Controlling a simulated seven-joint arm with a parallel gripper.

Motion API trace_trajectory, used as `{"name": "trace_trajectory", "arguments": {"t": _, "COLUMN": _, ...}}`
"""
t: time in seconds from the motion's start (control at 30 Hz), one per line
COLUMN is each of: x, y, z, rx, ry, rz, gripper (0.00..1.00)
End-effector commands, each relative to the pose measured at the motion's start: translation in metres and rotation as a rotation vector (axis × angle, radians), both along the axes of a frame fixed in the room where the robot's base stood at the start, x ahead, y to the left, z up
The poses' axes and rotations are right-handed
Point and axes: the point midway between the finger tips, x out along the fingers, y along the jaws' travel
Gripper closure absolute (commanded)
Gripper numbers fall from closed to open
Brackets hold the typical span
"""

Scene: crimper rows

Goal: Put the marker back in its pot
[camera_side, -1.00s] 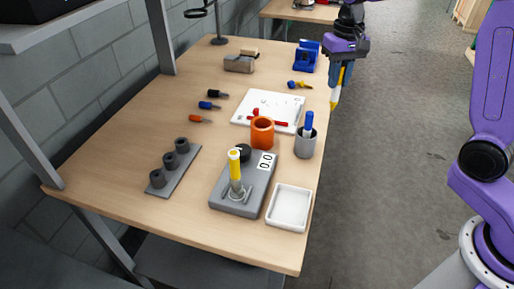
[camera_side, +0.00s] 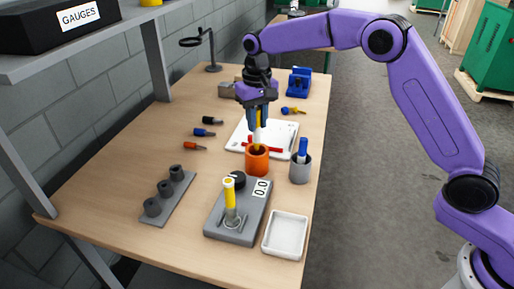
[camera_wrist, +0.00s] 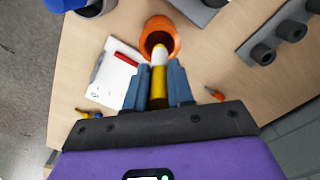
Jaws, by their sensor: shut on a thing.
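My gripper (camera_side: 257,112) is shut on a yellow and white marker (camera_side: 257,133), which points down. The orange pot (camera_side: 257,164) stands on the table right below it. The marker's lower end overlaps the pot's mouth in the side view; I cannot tell whether it is just above or inside the rim. In the wrist view the marker (camera_wrist: 158,85) lies between the fingers (camera_wrist: 158,90), its white end over the opening of the orange pot (camera_wrist: 172,30). A grey pot (camera_side: 300,171) to the right holds a blue-capped marker (camera_side: 302,149).
A white board (camera_side: 238,139) with a red marker lies behind the orange pot. In front are a grey device (camera_side: 222,225) with a yellow-handled tool and a white tray (camera_side: 285,235). A grey block with several rings (camera_side: 163,198) stands left. Screwdrivers lie at the back left.

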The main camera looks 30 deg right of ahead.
Motion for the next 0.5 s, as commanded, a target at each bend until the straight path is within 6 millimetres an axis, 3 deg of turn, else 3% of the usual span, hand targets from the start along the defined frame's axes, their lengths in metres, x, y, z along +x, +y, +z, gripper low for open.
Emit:
{"name": "trace_trajectory", "arguments": {"t": 0.1, "x": -0.001, "y": -0.001, "z": -0.018, "rx": -0.001, "ry": 0.002, "rz": -0.001, "gripper": 1.00}}
{"name": "trace_trajectory", "arguments": {"t": 0.5, "x": -0.001, "y": 0.000, "z": -0.059, "rx": -0.001, "ry": 0.001, "rz": -0.001, "gripper": 1.00}}
